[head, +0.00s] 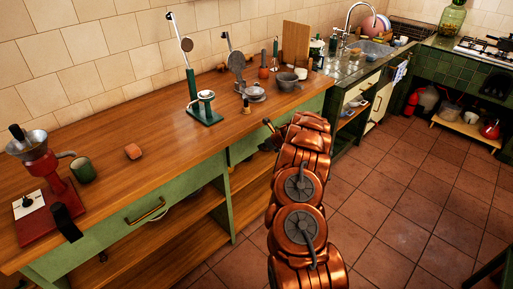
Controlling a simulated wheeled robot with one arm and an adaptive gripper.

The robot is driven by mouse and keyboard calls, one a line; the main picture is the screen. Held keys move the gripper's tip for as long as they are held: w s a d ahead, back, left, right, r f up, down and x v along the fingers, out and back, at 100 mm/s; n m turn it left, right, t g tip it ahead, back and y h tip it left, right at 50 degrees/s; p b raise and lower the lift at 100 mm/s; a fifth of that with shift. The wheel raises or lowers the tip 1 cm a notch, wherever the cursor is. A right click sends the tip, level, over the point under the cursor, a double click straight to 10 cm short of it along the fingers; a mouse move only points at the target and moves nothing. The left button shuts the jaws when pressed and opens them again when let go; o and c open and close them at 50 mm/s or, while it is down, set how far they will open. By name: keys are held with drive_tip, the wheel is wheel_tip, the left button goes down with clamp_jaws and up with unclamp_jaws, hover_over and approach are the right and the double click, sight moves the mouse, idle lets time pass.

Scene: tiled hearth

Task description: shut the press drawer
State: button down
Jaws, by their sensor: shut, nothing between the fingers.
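The green drawer front (244,149) below the lever press is partly hidden behind my arm. I cannot tell how far it stands out from the counter. The press (191,82), with a green post and base and a raised pale lever, stands upright on the wooden counter above it. My gripper (268,125) is small in the head view, beside this drawer front at the counter's edge. It is shut and empty; I cannot tell whether it touches the drawer.
Pans and utensils stand farther back. Open wooden shelves (185,220) lie below the drawers. The tiled floor (400,190) to the right is clear.

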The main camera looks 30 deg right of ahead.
drive_tip(key=b+v, duration=0.2)
drive_tip(key=v, duration=0.7)
drive_tip(key=shift+r, duration=0.15)
drive_tip(key=shift+s, duration=0.15)
